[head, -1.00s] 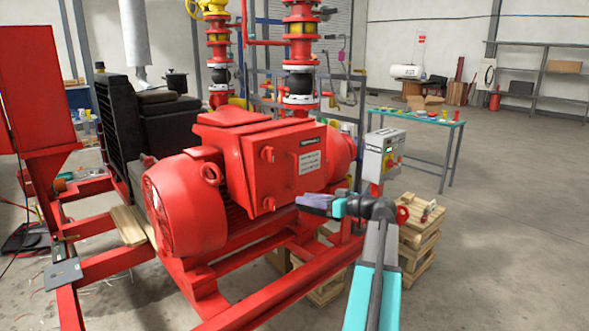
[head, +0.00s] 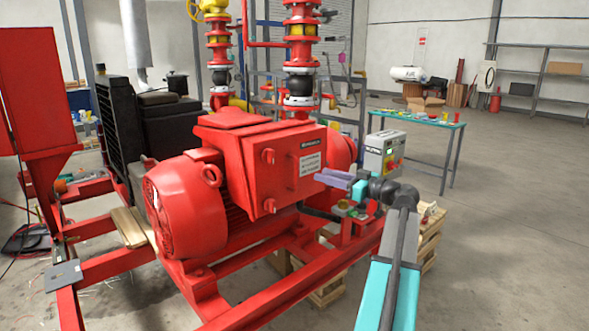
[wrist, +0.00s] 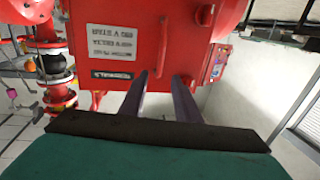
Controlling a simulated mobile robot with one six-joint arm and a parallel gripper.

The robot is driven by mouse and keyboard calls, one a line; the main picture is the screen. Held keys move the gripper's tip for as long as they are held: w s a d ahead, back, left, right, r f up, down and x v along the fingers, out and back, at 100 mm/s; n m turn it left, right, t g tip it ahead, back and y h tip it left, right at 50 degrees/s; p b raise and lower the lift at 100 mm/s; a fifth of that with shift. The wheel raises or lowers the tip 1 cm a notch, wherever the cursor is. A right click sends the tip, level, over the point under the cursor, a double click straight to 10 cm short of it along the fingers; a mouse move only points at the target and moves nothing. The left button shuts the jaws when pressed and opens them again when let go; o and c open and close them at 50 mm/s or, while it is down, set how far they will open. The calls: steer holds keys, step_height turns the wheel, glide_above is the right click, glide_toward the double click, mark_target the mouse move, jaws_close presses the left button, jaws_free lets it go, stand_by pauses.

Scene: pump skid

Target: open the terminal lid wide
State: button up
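The terminal lid (head: 290,168) is the flat red front of the box on the red motor, with a black nameplate and a white label. It looks shut. In the wrist view the lid (wrist: 135,25) appears upside down, with a red bar handle (wrist: 162,33) beside the label. My gripper (head: 325,177) is beside the lid's right edge in the head view. In the wrist view its two fingers (wrist: 161,76) are apart with nothing between them, pointing at the lid near the nameplate. I cannot tell the exact gap to the lid.
A grey control box (head: 384,152) stands just behind my gripper. Red skid rails (head: 290,290) run below the motor. A wooden crate (head: 431,240) is behind my arm, and a teal-topped table (head: 420,121) is further back. The floor at right is clear.

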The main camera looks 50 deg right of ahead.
steer(key=p, duration=0.2)
glide_above(295, 188)
steer(key=shift+w+d, duration=0.15)
steer(key=shift+d, duration=0.15)
jaws_close()
steer(key=shift+a, duration=0.15)
steer(key=shift+f, duration=0.1)
stand_by(0.3)
